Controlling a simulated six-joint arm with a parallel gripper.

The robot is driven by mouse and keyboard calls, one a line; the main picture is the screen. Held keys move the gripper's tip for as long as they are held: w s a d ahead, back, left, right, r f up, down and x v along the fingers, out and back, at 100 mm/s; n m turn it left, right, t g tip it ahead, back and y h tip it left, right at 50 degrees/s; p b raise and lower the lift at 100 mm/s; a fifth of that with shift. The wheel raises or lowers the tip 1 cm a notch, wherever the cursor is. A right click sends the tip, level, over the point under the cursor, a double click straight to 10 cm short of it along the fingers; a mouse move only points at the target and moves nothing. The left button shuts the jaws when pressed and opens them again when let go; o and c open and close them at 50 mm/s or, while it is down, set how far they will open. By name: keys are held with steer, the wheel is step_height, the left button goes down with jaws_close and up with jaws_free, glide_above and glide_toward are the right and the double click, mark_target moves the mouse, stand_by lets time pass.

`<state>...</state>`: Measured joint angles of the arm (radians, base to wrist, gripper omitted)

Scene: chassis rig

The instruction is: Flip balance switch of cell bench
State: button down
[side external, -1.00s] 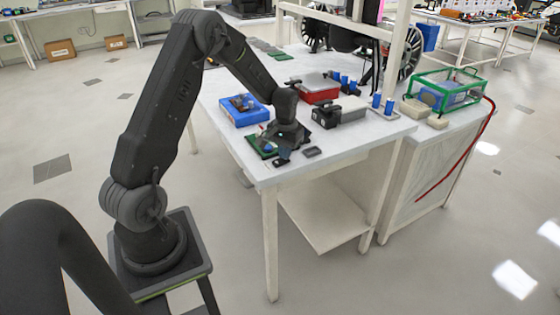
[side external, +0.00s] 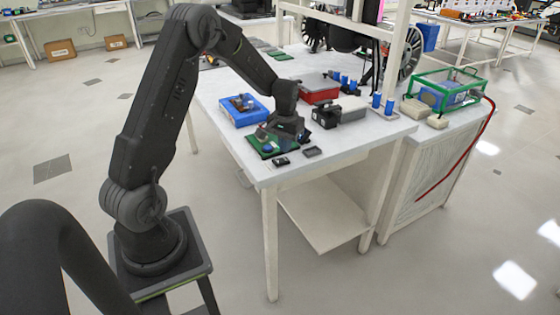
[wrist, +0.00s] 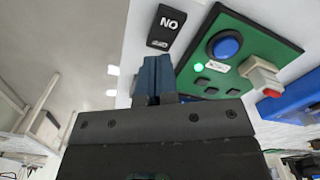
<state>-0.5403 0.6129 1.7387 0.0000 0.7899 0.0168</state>
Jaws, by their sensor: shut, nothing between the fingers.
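A black rocker switch marked ON and OFF (wrist: 166,28) lies on the white bench top (side external: 230,120), just beyond my fingertips in the wrist view; lettering appears upside down. A small black block near the front edge in the side view (side external: 281,161) appears to be this switch. A green panel (wrist: 272,42) beside it carries a blue round button (wrist: 226,46), a lit green lamp (wrist: 199,68), small black buttons and a red-tipped part (wrist: 271,92). My gripper (wrist: 153,62) is shut and empty, beside the panel's edge. Contact with the switch cannot be told. In the side view my gripper is above the panel (side external: 262,146).
A blue tray (side external: 243,111) is behind the panel. A green-framed case (side external: 448,90) sits on the right-hand cabinet.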

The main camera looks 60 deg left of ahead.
mark_target(285, 159)
steer(key=shift+r, duration=1.9)
